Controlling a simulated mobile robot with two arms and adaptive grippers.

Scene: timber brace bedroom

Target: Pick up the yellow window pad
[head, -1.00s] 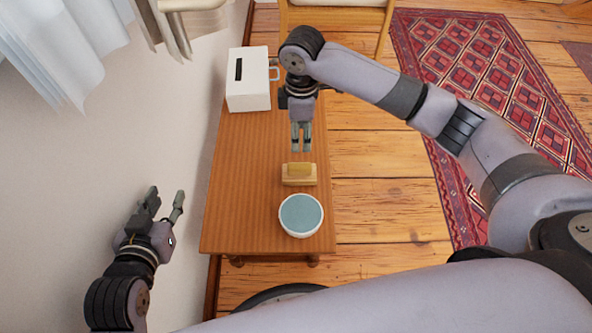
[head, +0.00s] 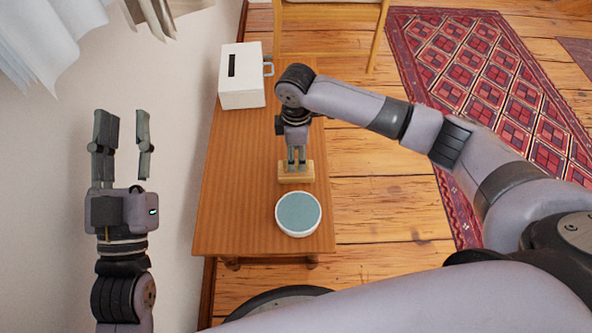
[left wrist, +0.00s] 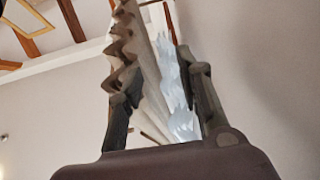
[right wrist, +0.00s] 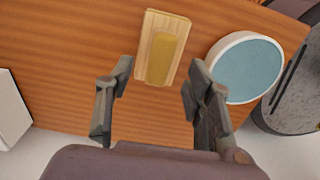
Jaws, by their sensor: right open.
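The yellow window pad (head: 305,178) lies on the wooden table, a pale wood block with a yellow raised strip. In the right wrist view it (right wrist: 152,70) sits just beyond and between the fingertips. My right gripper (head: 296,162) is open, pointing down over the pad; its fingertips cover part of it in the head view. I cannot tell whether they touch it. My left gripper (head: 123,130) is open and empty, to the left of the table by the wall; the left wrist view shows only curtain, wall and ceiling.
A white round bowl with blue-grey inside (head: 298,214) stands close to the pad on the table (head: 235,205). A white slotted box (head: 243,90) stands at the table's far end. A wooden chair (head: 330,14) is behind it. The table's left half is clear.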

